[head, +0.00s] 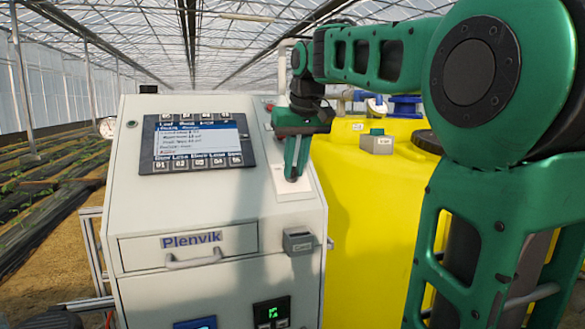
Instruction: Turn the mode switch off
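The pale control cabinet (140,198) stands left of centre, its sloped top facing me. My gripper (291,178) points down at a white plate (293,193) on the right side of that sloped top. Its fingertips are at or just above the plate; I cannot tell whether they touch it. I cannot make out the mode switch; anything on the plate at the fingertips is hidden by my gripper.
A screen (198,142) is left of my gripper, above a handled drawer (140,252). A small grey box (298,241) sticks out of the cabinet's front. A yellow tank (365,215) stands close on the right, with a grey green-topped box (377,143) near its top.

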